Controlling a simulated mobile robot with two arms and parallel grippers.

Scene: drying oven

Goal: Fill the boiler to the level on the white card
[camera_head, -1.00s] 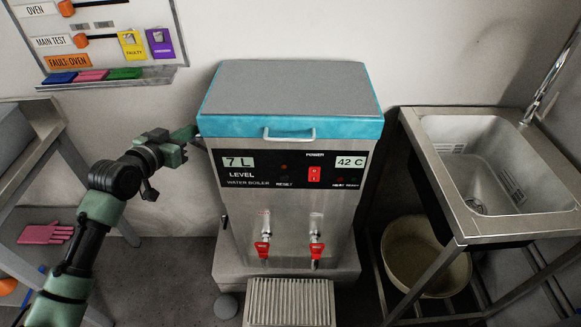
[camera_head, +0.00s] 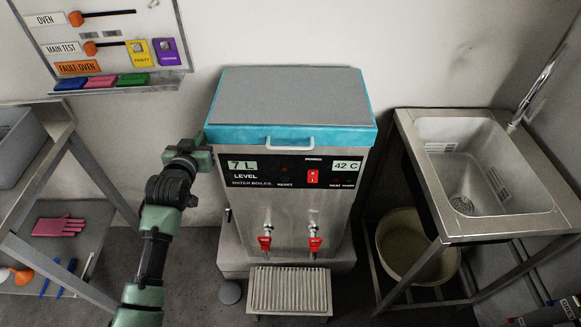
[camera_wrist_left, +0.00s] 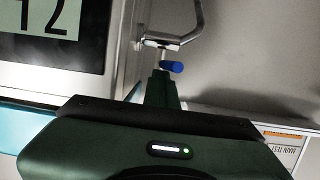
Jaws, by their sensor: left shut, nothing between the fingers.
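My left gripper (camera_head: 203,157) is beside the boiler's upper left side. In the left wrist view its narrow closed fingers (camera_wrist_left: 162,88) point at a blue-ended valve (camera_wrist_left: 172,67) on a metal pipe. They look close to it, but I cannot tell whether they touch. The fingers hold nothing. I cannot make out a white card with a level.
A slatted drip tray (camera_head: 289,291) stands in front of the boiler. A sink (camera_head: 480,165) is at the right, with a basin (camera_head: 415,250) below. A shelf (camera_head: 40,190) with a pink glove is at the left. A board (camera_head: 105,45) with labels and cards hangs behind.

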